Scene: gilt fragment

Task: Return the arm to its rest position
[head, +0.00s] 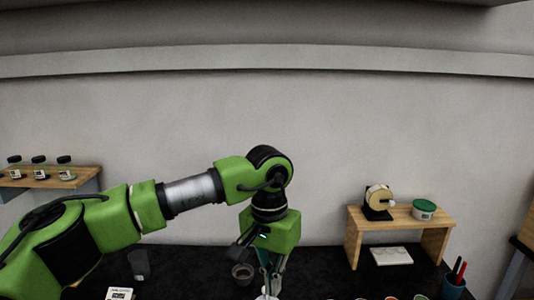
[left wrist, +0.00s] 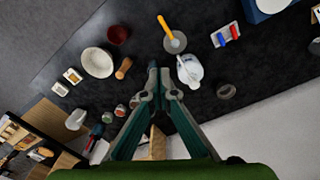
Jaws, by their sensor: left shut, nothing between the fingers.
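My left arm reaches in from the left in the head view. Its left gripper (head: 269,284) points down over the dark worktop (head: 205,275). In the left wrist view the left gripper (left wrist: 158,74) has its fingertips together, with nothing between them. A white pot-like vessel (left wrist: 189,72) lies just right of the fingertips in that view; the gap to it is hard to judge. My right gripper is in neither view.
A small grey cup (head: 242,272) and a clear glass (head: 139,265) stand near the arm. A wooden stand (head: 399,222) and a blue pen cup (head: 454,286) are at right. A jar shelf (head: 50,178) is at left. A white bowl (left wrist: 97,63) shows in the wrist view.

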